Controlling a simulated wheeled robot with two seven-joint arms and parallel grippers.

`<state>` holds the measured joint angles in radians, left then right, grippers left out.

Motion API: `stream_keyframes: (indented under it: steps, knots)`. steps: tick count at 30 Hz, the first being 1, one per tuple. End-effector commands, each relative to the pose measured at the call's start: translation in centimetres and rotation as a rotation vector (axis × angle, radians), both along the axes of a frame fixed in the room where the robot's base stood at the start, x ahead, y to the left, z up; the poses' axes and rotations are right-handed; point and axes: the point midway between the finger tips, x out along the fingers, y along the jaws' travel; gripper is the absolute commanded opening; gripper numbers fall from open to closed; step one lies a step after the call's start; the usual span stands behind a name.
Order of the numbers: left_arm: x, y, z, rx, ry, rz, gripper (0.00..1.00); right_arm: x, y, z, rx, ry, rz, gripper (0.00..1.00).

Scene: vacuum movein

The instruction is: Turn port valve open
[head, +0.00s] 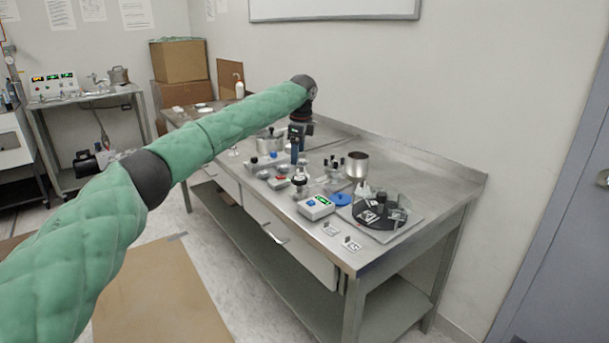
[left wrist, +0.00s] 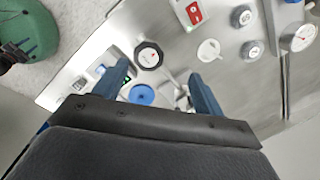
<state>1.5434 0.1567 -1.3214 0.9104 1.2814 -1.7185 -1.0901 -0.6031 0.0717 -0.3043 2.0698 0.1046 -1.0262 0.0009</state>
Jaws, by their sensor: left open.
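My left gripper (head: 296,158) is above the steel bench among small fittings, fingers pointing down. In the left wrist view, its two blue fingers (left wrist: 160,75) are spread apart with nothing held between them. A metal fitting with dark knobs (head: 335,170) stands right of the gripper. Two grey round knobs (left wrist: 247,32) show at the upper right of the wrist view. I cannot tell which part is the port valve. My right gripper is not in view.
A box with a green display (head: 316,207) and a black round device on a plate (head: 380,214) stand near the bench's right end. A red switch (left wrist: 194,12) is near the knobs. Two printed tags lie at the front edge.

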Motion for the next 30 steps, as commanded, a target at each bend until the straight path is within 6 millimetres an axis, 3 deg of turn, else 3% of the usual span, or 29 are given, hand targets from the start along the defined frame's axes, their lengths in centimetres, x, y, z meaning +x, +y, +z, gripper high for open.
stream_keyframes:
  steps: [13,20,30]
  knots:
    - [-1.1,-0.4,-0.3,-0.045,0.112,-0.470,0.70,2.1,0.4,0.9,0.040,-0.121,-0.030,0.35]
    - [-1.2,-0.3,-1.4,-0.041,0.115,-0.513,0.70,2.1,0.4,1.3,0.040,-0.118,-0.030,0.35]
    - [-1.2,-0.4,-6.1,-0.041,0.114,-0.511,0.70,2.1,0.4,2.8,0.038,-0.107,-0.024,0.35]
